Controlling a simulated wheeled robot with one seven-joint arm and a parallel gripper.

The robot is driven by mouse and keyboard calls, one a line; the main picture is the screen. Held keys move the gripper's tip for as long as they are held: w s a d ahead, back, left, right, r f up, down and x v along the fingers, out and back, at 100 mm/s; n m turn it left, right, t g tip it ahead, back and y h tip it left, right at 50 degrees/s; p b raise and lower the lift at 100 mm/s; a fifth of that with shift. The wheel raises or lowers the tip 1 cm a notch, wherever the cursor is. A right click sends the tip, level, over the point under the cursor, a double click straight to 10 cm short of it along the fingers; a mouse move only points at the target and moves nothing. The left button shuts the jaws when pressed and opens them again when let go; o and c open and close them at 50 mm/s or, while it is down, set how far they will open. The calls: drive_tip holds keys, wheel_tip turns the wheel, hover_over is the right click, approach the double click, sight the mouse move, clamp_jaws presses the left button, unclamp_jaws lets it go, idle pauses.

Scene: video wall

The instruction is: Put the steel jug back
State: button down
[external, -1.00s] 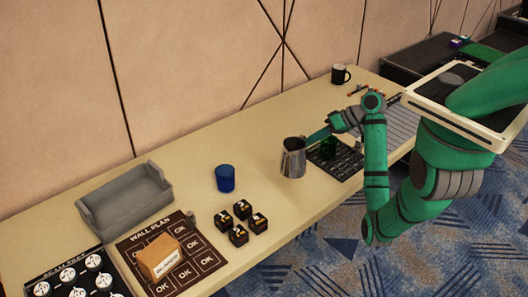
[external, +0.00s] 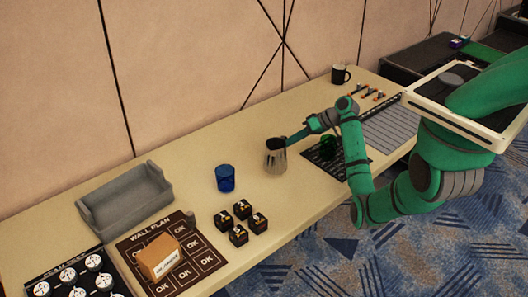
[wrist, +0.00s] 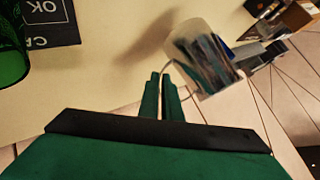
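The steel jug (external: 275,157) is over the middle of the long table, to the right of the blue glass. My gripper (external: 291,141) reaches it from the right with its fingers close together at the jug's handle side. In the wrist view the jug (wrist: 203,62) is just beyond my gripper (wrist: 162,82), and a thin handle loop meets the narrow gap between the fingers. It casts a shadow on the table and appears tilted in that view. I cannot tell exactly how high it is above the table.
A green glass (external: 328,143) stands on a dark printed mat (external: 350,164) by my arm. The blue glass (external: 225,178), several black cubes (external: 239,236), a grey bin (external: 150,205) and the wall plan board (external: 205,262) are leftward. A dark mug (external: 340,74) stands at the back.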

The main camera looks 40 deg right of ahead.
drive_tip(key=shift+w+d+f, duration=0.1)
drive_tip(key=shift+w+f, duration=0.15)
drive_tip(key=shift+f, duration=0.8)
drive_tip(key=shift+w+d+f, duration=0.1)
drive_tip(key=shift+w+f, duration=0.15)
drive_tip(key=shift+f, duration=0.75)
drive_tip(key=shift+f, duration=0.1)
drive_tip(key=c, duration=2)
unclamp_jaws()
drive_tip(key=v, duration=1.2)
